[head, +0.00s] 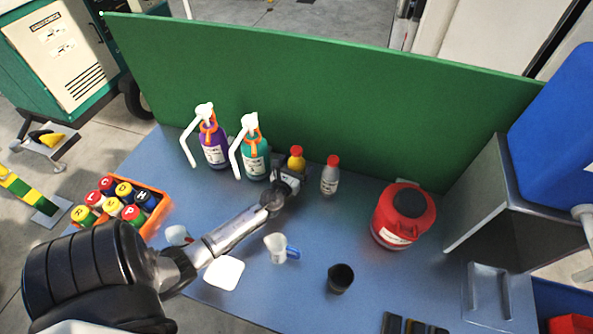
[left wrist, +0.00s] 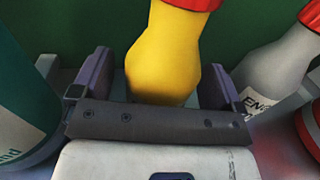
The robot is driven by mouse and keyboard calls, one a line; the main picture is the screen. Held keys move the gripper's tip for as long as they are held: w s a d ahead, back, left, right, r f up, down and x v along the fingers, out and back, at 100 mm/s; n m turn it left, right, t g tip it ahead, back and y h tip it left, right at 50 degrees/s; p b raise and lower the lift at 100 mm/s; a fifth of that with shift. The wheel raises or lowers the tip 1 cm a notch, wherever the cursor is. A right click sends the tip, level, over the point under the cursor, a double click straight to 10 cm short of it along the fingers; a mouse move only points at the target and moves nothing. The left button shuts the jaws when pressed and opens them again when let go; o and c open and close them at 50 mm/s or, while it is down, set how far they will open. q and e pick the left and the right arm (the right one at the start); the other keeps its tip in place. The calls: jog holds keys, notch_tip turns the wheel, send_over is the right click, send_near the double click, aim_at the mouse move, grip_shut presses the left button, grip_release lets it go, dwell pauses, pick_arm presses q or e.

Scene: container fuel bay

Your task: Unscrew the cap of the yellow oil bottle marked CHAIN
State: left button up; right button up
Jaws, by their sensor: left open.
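The yellow oil bottle (head: 297,163) stands upright near the green back panel. Its red cap (head: 296,150) is on top. My left gripper (head: 289,176) is at the bottle's near side and hides its lower part. In the left wrist view the open fingers (left wrist: 156,85) are on either side of the yellow bottle (left wrist: 163,62), with gaps visible beside it. Only the lower edge of the red cap (left wrist: 192,4) shows there. No marking can be read on the yellow bottle. My right gripper is not in view.
A grey bottle with a red cap (head: 330,176) stands close on the right. Teal (head: 255,160) and purple (head: 213,150) pump bottles stand on the left. A red canister (head: 400,222), a measuring jug (head: 275,247) and a black cup (head: 340,279) share the blue table.

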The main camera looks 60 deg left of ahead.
aim_at(296, 149)
pick_arm(q)
jog(key=c, duration=1.2)
jog(key=shift+o, duration=0.2)
notch_tip(296, 149, up, 9)
jog(key=p, duration=0.5)
jog(key=shift+f+p, duration=0.15)
jog(key=shift+p, duration=0.2)
jog(key=shift+r+p, duration=0.3)
jog(key=shift+r, duration=0.4)
jog(key=o, duration=0.5)
jog(key=c, duration=0.7)
